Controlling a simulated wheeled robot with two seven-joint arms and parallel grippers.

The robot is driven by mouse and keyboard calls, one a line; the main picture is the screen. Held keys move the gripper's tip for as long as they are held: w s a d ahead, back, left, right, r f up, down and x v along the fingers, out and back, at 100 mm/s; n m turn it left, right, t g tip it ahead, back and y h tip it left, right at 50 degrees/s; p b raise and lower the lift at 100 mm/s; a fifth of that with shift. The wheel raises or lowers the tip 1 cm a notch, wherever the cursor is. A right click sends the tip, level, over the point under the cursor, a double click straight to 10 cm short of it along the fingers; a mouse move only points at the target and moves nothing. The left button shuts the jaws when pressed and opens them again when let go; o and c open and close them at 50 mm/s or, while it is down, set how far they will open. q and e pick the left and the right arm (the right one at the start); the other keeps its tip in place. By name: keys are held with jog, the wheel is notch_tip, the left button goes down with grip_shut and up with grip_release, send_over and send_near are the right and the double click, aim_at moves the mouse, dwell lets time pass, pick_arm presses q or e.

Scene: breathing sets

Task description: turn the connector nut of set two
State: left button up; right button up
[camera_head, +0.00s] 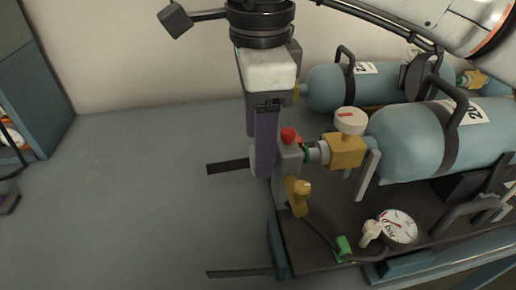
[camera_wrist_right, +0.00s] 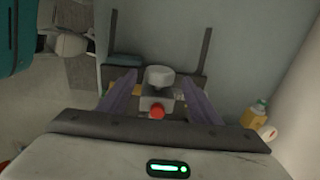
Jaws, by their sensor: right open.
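My right gripper (camera_head: 262,165) comes down from the top in the head view, its purple fingers over the left end of the front set's connector. In the right wrist view my right gripper (camera_wrist_right: 160,80) is open, with a finger on each side of a round grey nut (camera_wrist_right: 159,75). The nut joins a grey block with a red knob (camera_wrist_right: 157,112). I see a gap between fingers and nut but cannot tell about contact. In the head view the grey block (camera_head: 289,160) meets the brass valve (camera_head: 345,151) of the front blue cylinder (camera_head: 410,140). My left gripper is not in view.
A second blue cylinder (camera_head: 325,88) lies behind the front one; both labels are hard to read. A pressure gauge (camera_head: 398,226) and hose lie on the dark tray at front right. Dark bars (camera_head: 228,167) stick out leftward from the tray. The grey table is clear at left.

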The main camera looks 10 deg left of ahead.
jog(key=shift+f, duration=1.3)
